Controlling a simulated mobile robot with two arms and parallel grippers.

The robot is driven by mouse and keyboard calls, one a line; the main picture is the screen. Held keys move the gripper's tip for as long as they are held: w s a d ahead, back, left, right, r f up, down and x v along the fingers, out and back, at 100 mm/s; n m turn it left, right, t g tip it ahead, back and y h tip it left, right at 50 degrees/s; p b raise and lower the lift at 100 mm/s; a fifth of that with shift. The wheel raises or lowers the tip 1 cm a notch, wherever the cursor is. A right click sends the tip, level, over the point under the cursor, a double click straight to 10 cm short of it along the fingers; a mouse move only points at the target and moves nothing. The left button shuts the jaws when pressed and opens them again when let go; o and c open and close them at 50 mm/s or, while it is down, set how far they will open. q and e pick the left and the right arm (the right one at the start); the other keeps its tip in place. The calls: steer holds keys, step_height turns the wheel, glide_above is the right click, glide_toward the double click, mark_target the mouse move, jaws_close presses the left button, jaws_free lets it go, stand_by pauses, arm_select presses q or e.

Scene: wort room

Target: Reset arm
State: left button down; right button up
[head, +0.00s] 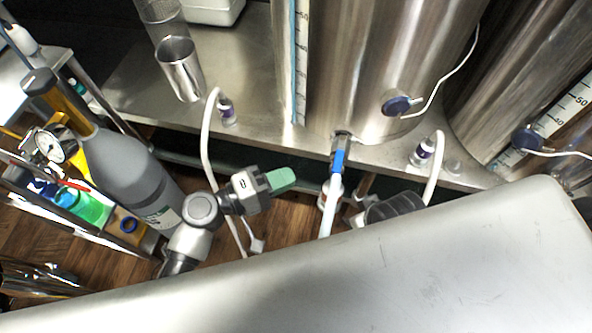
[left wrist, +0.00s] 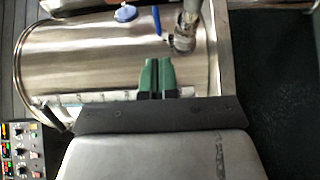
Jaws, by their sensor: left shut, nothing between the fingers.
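My left arm comes in from the lower left in the head view. Its left gripper (head: 281,179) has green fingertips, which are together with nothing between them. It is over the wood floor, in front of the steel bench and left of the blue valve handle (head: 338,160), apart from both. In the left wrist view the green fingers (left wrist: 157,78) are side by side and shut, with the steel tank (left wrist: 95,55) behind them. The blue handle also shows in that view (left wrist: 157,20). I do not make out my right gripper in either view.
The steel bench (head: 255,100) carries large steel tanks (head: 380,60) and a steel cup (head: 180,70). White hoses (head: 206,140) hang at its front. A grey gas cylinder (head: 130,175) stands left of my arm. A large grey surface fills the lower right.

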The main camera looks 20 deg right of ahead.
arm_select(q)
steer(key=s+a, duration=0.1)
steer(key=a, duration=0.5)
steer(key=shift+s, duration=0.35)
arm_select(e)
steer(key=shift+s+r, duration=0.1)
steer(key=shift+r, duration=0.2)
